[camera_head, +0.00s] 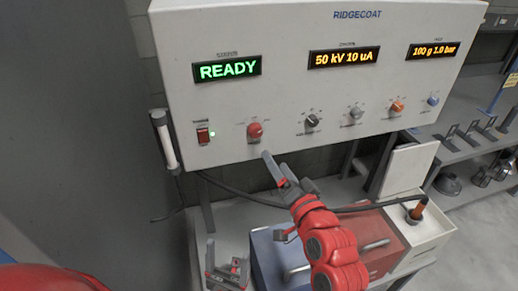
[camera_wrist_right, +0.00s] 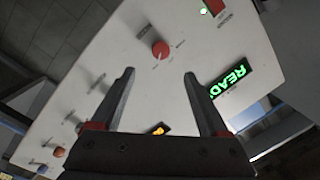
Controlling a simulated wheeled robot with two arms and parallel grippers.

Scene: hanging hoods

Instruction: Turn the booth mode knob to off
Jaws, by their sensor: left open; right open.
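The white control panel (camera_head: 285,95) carries a row of knobs with labels too small to read. A red round knob (camera_head: 254,130) sits at the left of the row, and a black knob (camera_head: 312,121) is to its right. My right gripper (camera_head: 274,166) is open and empty, just below and in front of the red knob. In the right wrist view the red knob (camera_wrist_right: 160,50) lies straight beyond the gap between the open fingertips (camera_wrist_right: 159,74), apart from them. My left gripper (camera_head: 226,258) is open and empty, low at the left beneath the panel.
A red rocker switch (camera_head: 203,135) with a green light is left of the red knob. The display (camera_head: 227,69) reads READY. A white tube (camera_head: 164,140) hangs at the panel's left edge. A dark hose (camera_head: 245,196) and a red box (camera_head: 383,243) are below.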

